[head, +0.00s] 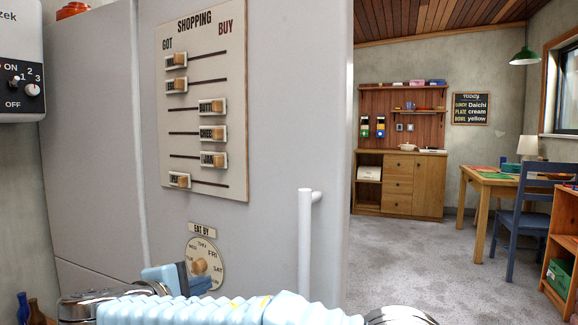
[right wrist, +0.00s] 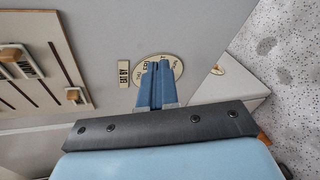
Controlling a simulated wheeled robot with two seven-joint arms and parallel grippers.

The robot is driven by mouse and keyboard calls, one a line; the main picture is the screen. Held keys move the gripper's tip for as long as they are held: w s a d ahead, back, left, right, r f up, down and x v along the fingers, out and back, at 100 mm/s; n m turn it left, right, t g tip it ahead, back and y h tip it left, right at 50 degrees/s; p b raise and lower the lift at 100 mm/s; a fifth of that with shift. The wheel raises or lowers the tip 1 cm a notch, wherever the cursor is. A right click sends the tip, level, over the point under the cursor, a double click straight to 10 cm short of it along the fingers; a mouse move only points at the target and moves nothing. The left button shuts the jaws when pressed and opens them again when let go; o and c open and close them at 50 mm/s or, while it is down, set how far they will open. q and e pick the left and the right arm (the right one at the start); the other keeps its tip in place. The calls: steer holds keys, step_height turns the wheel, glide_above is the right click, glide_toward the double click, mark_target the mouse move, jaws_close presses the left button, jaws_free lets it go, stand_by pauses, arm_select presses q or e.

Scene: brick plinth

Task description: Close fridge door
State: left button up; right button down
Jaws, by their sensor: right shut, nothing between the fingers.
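The light grey fridge door (head: 265,130) fills the middle of the head view, its outer face towards me. A white vertical bar handle (head: 305,245) stands near its right edge. The door carries a shopping board (head: 200,110) and a round "EAT BY" dial (head: 204,262). A grey panel (head: 90,140) lies left of the door; I cannot tell how wide the door stands open. My right gripper (head: 178,277) is shut and empty, just below and left of the dial. In the right wrist view its blue fingers (right wrist: 155,70) overlap the dial (right wrist: 172,72); contact is unclear. My left gripper is out of view.
A white control box (head: 20,65) hangs at the upper left, with small bottles (head: 30,308) below it. Grey floor (head: 400,255) is open right of the door. Further off are a wooden cabinet (head: 400,185), a table (head: 490,182) and a blue chair (head: 515,215).

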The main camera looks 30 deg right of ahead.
steer(key=s+d+r+m+h, duration=0.15)
steer(key=s+r, duration=0.25)
steer(key=r, duration=0.5)
steer(key=m+g+h, duration=0.1)
steer(key=m+h, duration=0.3)
steer(key=m, duration=0.1)
glide_toward(298, 176)
steer(key=p+x, duration=0.2)
steer(key=x, duration=0.5)
steer(key=shift+y, duration=0.25)
